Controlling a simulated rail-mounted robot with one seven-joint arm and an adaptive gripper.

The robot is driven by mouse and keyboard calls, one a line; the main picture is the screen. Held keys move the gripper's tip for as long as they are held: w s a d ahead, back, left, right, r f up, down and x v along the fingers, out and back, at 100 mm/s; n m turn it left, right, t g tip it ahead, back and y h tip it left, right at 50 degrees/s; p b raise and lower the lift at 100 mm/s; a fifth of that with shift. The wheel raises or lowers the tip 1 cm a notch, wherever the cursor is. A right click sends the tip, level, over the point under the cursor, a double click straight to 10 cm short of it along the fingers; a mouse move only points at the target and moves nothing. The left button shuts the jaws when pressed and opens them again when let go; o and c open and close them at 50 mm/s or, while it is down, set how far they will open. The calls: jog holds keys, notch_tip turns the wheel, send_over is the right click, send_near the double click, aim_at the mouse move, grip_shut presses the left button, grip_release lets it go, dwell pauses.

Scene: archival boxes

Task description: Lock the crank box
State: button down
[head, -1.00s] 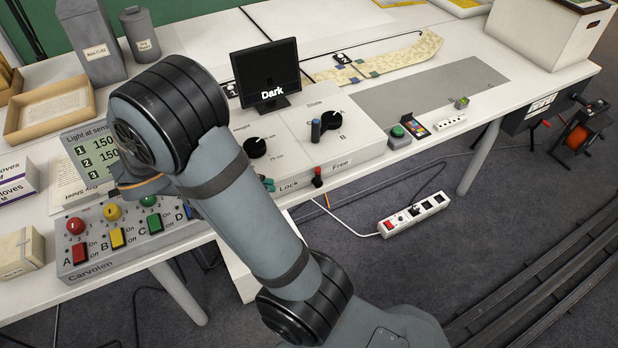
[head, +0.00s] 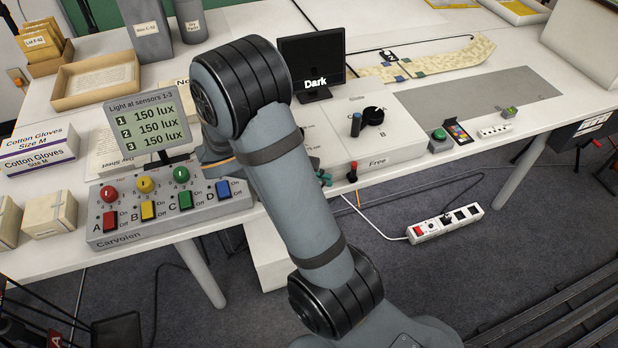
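The crank box is a low white box (head: 345,143) on the table, partly behind my arm in the head view. Its black crank (head: 372,116) with a blue handle (head: 356,125) shows on top, near the letter B. The small red-topped lever (head: 352,171) stands upright at the box's front edge, left of the word Free. The Lock label and the other crank are hidden by my arm. My gripper (head: 323,177) is almost wholly hidden behind my arm; only small teal tips show, left of the lever and apart from it. Its opening cannot be seen.
A lamp control panel (head: 170,215) with coloured knobs and switches stands left, below a light readout (head: 145,122) showing 150 lux three times. A black screen reading Dark (head: 311,65) stands behind the box. A green button (head: 438,135) is to the right.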

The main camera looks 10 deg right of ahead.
aim_at(352, 176)
jog(key=d, duration=0.1)
jog(key=w+d, duration=0.1)
jog(key=d+f, duration=0.1)
jog(key=shift+w+d+f, duration=0.1)
jog(key=shift+w+d, duration=0.1)
jog(key=shift+d, duration=0.1)
jog(key=shift+w+d, duration=0.3)
jog(key=shift+d, duration=0.4)
